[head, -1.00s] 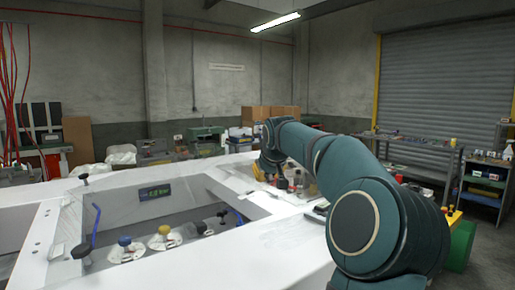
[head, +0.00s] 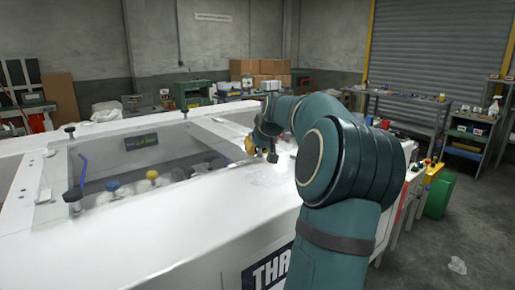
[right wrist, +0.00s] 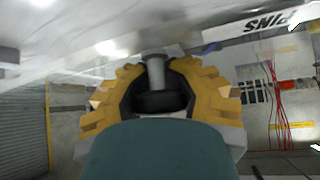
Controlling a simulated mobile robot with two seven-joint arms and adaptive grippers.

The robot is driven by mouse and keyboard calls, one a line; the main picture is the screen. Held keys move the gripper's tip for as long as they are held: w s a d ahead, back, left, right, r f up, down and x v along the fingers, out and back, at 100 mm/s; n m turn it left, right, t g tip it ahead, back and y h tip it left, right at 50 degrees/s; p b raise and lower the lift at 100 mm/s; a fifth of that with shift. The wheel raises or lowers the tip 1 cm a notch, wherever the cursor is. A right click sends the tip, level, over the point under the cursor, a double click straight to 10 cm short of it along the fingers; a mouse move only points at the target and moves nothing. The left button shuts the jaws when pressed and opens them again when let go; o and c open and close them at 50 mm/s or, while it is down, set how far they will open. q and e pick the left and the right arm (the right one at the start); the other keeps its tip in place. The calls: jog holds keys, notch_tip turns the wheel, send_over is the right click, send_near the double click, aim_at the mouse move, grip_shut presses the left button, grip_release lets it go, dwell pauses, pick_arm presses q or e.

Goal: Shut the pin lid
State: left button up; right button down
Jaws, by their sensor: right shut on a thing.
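My right gripper (head: 262,150) is in the middle of the head view, over the white bench top. In the right wrist view its yellow fingers (right wrist: 158,95) are closed around a dark knob on a grey stem (right wrist: 156,72). The knob meets a pale, glossy surface above it, which seems to be the pin lid (right wrist: 60,50); how far it stands open cannot be told. A white label reading PINS (right wrist: 270,23) shows upside down nearby. My left gripper is not in view.
The white bench (head: 180,235) has a sunken bay under clear covers, with a blue knob (head: 112,186) and a yellow knob (head: 151,175). A dark post (head: 73,197) stands at its near left. A green can (head: 440,193) stands on the floor at right.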

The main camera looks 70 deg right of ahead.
jog(key=shift+s+a+f, duration=0.1)
jog(key=shift+s+f, duration=0.05)
jog(key=shift+f, duration=0.2)
jog(key=c, duration=0.5)
grip_release()
jog(key=shift+a+r, duration=0.1)
jog(key=shift+a, duration=0.05)
jog(key=shift+s, duration=0.2)
jog(key=shift+w+r, duration=0.1)
jog(key=shift+r, duration=0.15)
jog(key=shift+s+r, duration=0.15)
jog(key=shift+s, duration=0.05)
jog(key=v, duration=1.1)
jog(key=shift+a+r, duration=0.1)
jog(key=shift+a, duration=0.05)
